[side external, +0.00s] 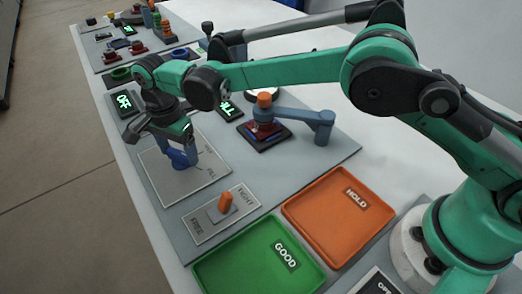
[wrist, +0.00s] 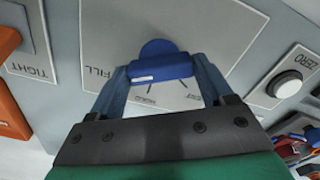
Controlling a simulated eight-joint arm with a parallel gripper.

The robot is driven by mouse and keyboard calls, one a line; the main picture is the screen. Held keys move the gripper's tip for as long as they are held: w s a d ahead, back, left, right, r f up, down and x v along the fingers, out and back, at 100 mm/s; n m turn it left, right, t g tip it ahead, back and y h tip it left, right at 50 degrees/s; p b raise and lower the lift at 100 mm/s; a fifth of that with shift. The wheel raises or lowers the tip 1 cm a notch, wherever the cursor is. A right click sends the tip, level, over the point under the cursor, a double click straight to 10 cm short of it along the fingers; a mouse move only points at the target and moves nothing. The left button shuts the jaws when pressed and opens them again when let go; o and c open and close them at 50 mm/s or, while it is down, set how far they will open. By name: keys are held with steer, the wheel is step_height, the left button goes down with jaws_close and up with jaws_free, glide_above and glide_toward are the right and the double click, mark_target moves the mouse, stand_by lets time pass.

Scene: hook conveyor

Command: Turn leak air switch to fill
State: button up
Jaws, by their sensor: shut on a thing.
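The leak air switch is a blue knob (wrist: 160,62) on a light plate (wrist: 105,30) with printed position labels and lines. The FILL label shows to the left of the knob in the wrist view, and other small lettering lies just below it. My gripper (wrist: 162,75) is shut on the knob, with one finger on each side. A small white mark shows on the knob's bar. In the side external view the blue knob (side external: 180,156) is partly hidden under my gripper (side external: 178,148), and FILL is printed on the plate's near right corner.
An orange switch (side external: 225,202) sits on a plate marked TIGHT. Green GOOD (side external: 225,272) and orange HOLD (side external: 322,236) trays lie nearer the arm's base. A blue-grey fixture (side external: 305,122) stands right of the knob. A white ZERO button (wrist: 285,85) is right in the wrist view.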

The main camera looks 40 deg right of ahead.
mark_target(179, 151)
stand_by(0.3)
steer(key=o, duration=1.2)
steer(key=shift+r, duration=2.85)
steer(key=shift+d+r, duration=0.1)
steer(key=s+d+r+n+t+y, duration=0.1)
steer(key=s+d+r+n+t, duration=0.15)
steer(key=d+r, duration=0.35)
steer(key=s+d+r+n+t, duration=0.15)
steer(key=d+r+n, duration=0.25)
steer(key=d, duration=0.4)
steer(key=s+d+f+n+t+h, duration=0.1)
steer(key=s+d+f+n+t, duration=0.2)
steer(key=s+d, duration=0.6)
steer(key=s+n, duration=0.2)
steer(key=shift+s+d+f+n, duration=0.15)
steer(key=shift+f+n, duration=0.2)
steer(key=shift+f, duration=0.05)
